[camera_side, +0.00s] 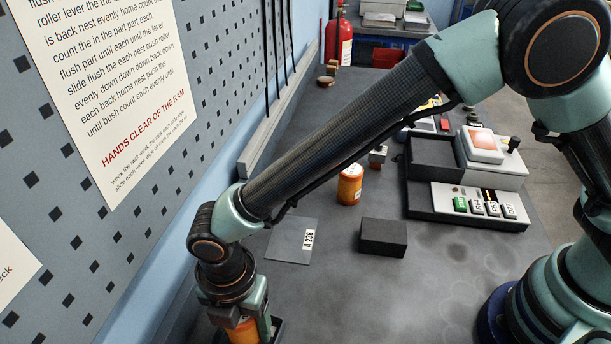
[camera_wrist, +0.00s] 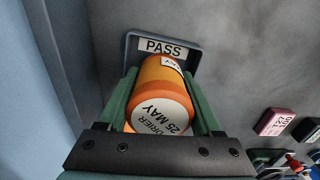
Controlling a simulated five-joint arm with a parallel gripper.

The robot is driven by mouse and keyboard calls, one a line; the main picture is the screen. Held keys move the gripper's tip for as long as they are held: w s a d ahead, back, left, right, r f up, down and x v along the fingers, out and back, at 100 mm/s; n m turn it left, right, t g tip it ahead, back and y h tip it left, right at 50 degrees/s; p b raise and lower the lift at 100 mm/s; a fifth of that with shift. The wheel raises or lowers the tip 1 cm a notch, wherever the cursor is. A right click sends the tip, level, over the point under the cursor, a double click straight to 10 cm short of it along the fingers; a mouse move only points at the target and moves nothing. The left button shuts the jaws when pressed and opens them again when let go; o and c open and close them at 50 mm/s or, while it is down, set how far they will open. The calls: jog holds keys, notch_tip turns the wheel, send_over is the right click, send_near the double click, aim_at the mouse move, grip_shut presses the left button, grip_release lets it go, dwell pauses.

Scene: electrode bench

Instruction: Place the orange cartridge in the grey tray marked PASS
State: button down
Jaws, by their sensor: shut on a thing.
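My gripper (camera_wrist: 163,112) is shut on an orange cartridge (camera_wrist: 152,98), with one finger on each side. Its white round end reads DRIER 25 MAY. The grey tray (camera_wrist: 194,47), with a white PASS label (camera_wrist: 166,47), shows just beyond the cartridge, whose far end overlaps it in the wrist view. In the side view my gripper (camera_side: 243,322) is low at the bottom edge, with the cartridge (camera_side: 241,335) between its fingers and a dark rim of the tray (camera_side: 279,325) beside it. I cannot tell whether the cartridge touches the tray floor; its lower part is cut off.
Another orange cylinder (camera_side: 350,187) stands upright on the bench. A black block (camera_side: 383,237) and a flat grey plate marked A 236 (camera_side: 290,243) lie nearer. A device with a row of labelled blocks (camera_side: 485,207) stands right. A pegboard wall (camera_side: 130,240) rises close left of my gripper.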

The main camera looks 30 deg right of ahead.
jog(key=shift+f, duration=0.85)
jog(key=shift+f, duration=0.1)
jog(key=shift+c, duration=1.7)
grip_release()
jog(key=shift+f, duration=0.1)
